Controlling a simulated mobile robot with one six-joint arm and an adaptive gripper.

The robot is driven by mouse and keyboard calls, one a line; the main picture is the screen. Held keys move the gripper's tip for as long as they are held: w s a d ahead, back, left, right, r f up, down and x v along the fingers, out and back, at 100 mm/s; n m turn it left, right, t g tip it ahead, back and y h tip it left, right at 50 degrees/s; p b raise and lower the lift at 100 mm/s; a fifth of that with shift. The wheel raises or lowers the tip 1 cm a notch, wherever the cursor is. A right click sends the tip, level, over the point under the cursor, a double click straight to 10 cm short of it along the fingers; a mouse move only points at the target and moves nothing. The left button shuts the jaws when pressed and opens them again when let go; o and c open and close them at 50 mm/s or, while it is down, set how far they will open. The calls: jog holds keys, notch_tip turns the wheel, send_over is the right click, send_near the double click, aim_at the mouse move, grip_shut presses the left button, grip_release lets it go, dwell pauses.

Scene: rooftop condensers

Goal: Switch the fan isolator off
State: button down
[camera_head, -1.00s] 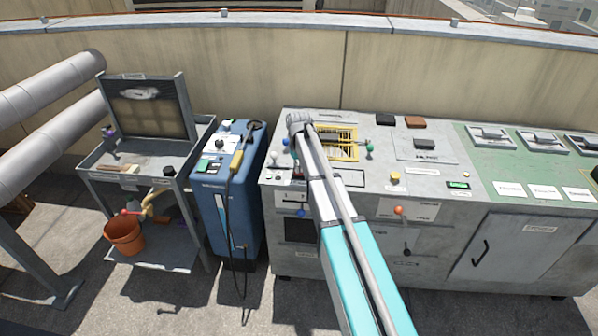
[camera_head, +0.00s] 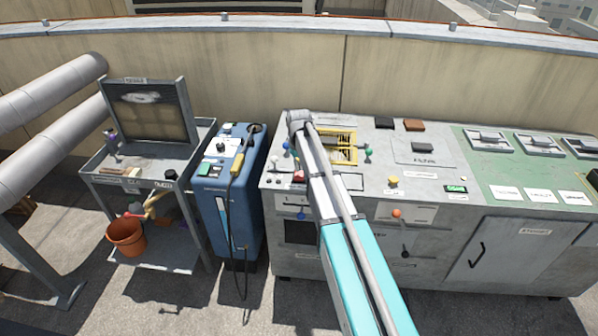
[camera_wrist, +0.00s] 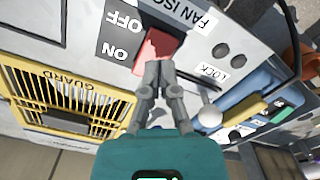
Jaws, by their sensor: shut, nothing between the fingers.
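The fan isolator is a red switch (camera_wrist: 160,46) beside a dark plate (camera_wrist: 119,38) marked OFF and ON. A partly cut-off FAN ISO label (camera_wrist: 195,18) is next to it, upside down in the wrist view. My gripper (camera_wrist: 157,66) is shut and empty, its fingertips at the lower end of the red switch, overlapping it in the picture. I cannot tell whether they touch, or which position the switch is in. In the head view the red switch (camera_head: 299,176) shows just left of my arm, near the bench's front edge; my fingers are hidden there.
A yellow guard cage (camera_wrist: 68,98) lies left of my gripper in the wrist view. A white ball knob (camera_wrist: 210,117) stands close on the right, near a LOCK label (camera_wrist: 207,71). A blue machine (camera_head: 229,205) with a hose stands left of the grey bench (camera_head: 350,245).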

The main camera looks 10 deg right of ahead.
aim_at(299, 177)
jog(key=shift+r+p, duration=1.75)
jog(key=shift+r, duration=0.25)
jog(key=s+r+m+p, duration=0.1)
jog(key=s+r+p, duration=0.2)
jog(key=s, duration=1.1)
jog(key=s+r+m+p, duration=0.1)
jog(key=s+r+p, duration=0.2)
jog(key=s, duration=1.2)
jog(key=shift+r+p, duration=0.35)
